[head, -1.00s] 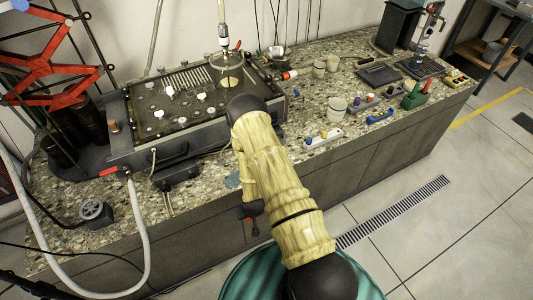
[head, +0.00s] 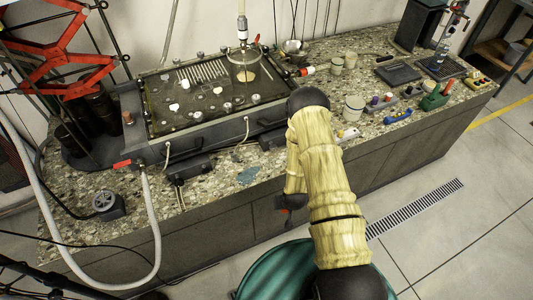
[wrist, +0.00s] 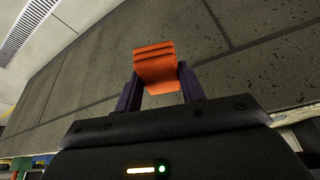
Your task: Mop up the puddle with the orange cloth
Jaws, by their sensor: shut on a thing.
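The orange cloth (wrist: 155,66) is folded and pinched between the two dark fingers of my gripper (wrist: 158,86) in the wrist view. In the head view my gripper (head: 291,202) hangs beside the counter front, mostly hidden by my arm, with a small orange-red bit of the cloth showing. The puddle (head: 248,175) is a small bluish patch on the speckled countertop near its front edge, in front of the tank. The gripper and cloth are to the right of the puddle in the picture and apart from it.
The seepage tank (head: 200,135) stands behind the puddle. A white hose (head: 150,225) with a red valve lies to the left. Pale cups (head: 353,108) and small coloured items stand on the right. The counter front (head: 215,230) drops to a tiled floor with a drain grate (head: 415,207).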

